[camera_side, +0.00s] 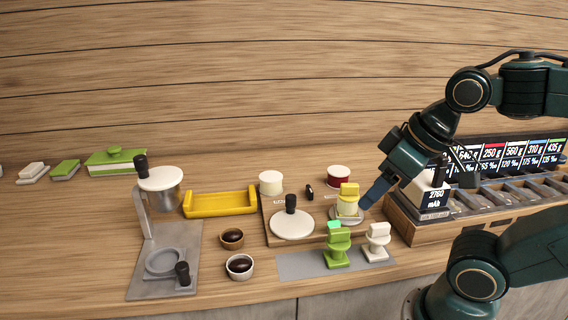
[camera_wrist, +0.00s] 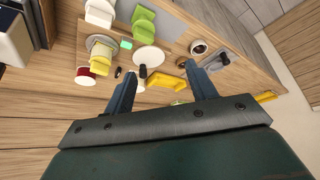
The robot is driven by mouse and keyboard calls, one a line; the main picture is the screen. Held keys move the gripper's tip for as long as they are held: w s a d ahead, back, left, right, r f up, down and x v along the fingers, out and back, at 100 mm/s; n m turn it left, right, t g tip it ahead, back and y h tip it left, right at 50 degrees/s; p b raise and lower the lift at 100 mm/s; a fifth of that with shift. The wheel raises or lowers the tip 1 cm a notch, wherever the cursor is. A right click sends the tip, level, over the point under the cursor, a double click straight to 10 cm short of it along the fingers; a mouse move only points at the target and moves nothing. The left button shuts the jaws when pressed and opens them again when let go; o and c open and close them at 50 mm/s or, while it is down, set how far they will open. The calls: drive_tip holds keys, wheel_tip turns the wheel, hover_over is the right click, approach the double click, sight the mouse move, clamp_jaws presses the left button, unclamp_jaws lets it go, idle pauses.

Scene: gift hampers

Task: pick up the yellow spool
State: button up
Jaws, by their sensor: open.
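The yellow spool (camera_side: 348,192), with a paler yellow lower part, stands on a small round grey dish (camera_side: 335,217) on the wooden board. In the wrist view the yellow spool (camera_wrist: 101,58) lies left of both fingers, not between them. My gripper (camera_side: 366,203) is just right of the dish in the side view, its fingers pointing down and left. In the wrist view my gripper (camera_wrist: 162,84) is open, with nothing held between its fingers. Whether a finger touches the dish cannot be told.
A green spool-like piece (camera_side: 338,250) and a white one (camera_side: 377,240) stand in front on a grey mat (camera_side: 300,266). A red-sided pot (camera_side: 338,178) and white pot (camera_side: 270,184) stand behind. A yellow tray (camera_side: 220,204) is left. A slotted rack (camera_side: 440,232) is close on the right.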

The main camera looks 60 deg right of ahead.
drive_tip(key=n+g, duration=0.6)
drive_tip(key=n, duration=0.1)
hover_over(350, 184)
drive_tip(key=f, duration=0.1)
wheel_tip(350, 184, down, 8)
drive_tip(key=shift+s+a+f, duration=0.1)
drive_tip(key=shift+s+f, duration=0.05)
drive_tip(key=shift+f, duration=0.25)
drive_tip(key=shift+f, duration=2.6)
